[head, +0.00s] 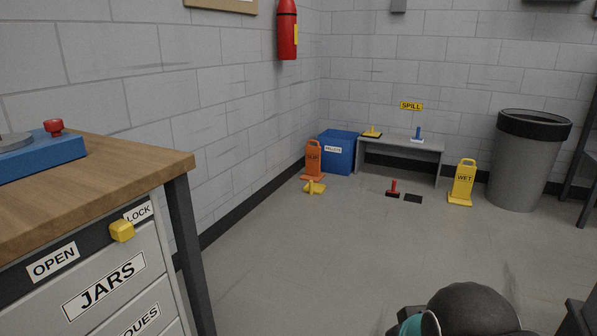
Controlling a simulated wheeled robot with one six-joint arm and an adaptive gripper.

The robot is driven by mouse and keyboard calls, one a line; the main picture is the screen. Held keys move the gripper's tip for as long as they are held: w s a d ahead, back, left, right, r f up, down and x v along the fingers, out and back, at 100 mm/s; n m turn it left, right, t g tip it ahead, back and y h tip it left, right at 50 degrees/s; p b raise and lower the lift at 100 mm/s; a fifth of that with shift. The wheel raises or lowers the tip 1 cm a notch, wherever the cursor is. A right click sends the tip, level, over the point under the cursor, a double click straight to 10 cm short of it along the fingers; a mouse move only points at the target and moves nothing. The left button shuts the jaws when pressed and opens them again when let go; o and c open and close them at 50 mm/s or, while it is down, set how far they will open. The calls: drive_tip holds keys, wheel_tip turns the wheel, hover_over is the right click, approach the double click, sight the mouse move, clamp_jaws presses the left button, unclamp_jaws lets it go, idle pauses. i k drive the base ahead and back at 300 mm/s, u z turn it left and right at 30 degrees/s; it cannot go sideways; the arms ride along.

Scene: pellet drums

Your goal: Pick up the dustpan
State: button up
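No object is clearly identifiable as the dustpan at this distance. Small candidates with flat bases and upright handles are a red one (393,189) and a yellow one (314,187) on the floor. On the low grey bench (435,148) at the back wall are a yellow-and-dark one (372,133) and a blue one (417,135). A flat black piece (412,198) lies on the floor beside the red one. A dark rounded part of my arm with a teal ring shows at the bottom right. My gripper's fingers are out of view.
A blue bin (338,154) and an orange sign (313,161) stand left of the bench. A yellow WET sign (463,184) and a grey trash can (518,170) stand right. A wood-topped drawer cabinet (105,172) fills the left. The middle floor (330,250) is clear.

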sight(311, 188)
drive_tip(key=z, duration=0.1)
drive_tip(key=i, duration=2)
drive_tip(key=u, duration=0.15)
drive_tip(key=i, duration=2.15)
drive_tip(key=u, duration=0.6)
drive_tip(key=i, duration=1.05)
drive_tip(key=u, duration=0.05)
